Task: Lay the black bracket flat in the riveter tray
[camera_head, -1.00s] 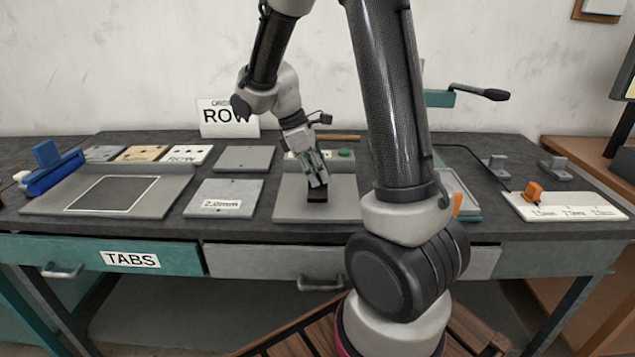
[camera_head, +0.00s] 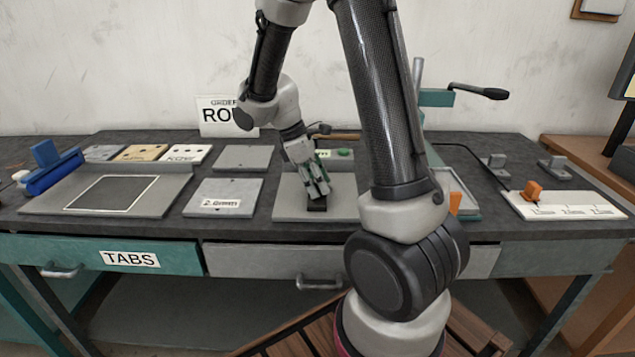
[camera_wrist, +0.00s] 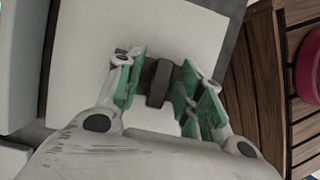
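The black bracket (camera_head: 317,206) sits on the grey plate at the middle of the bench, under my gripper (camera_head: 317,190). In the wrist view the bracket (camera_wrist: 159,82) is dark, with a raised middle part between the green-padded fingers of my gripper (camera_wrist: 158,92). The fingers are apart, with a narrow gap on either side of that raised part. Part of the bracket is hidden behind the fingers. The riveter tray (camera_head: 474,212), a teal-edged shallow tray, is right of the middle, partly hidden by my arm.
The grey plate (camera_head: 288,213) lies under the bracket. A riveter's black-handled lever (camera_head: 480,91) rises behind the tray. A white board with an orange block (camera_head: 533,192) is at the right. A labelled plate (camera_head: 224,196) and a blue tool (camera_head: 50,170) are to the left.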

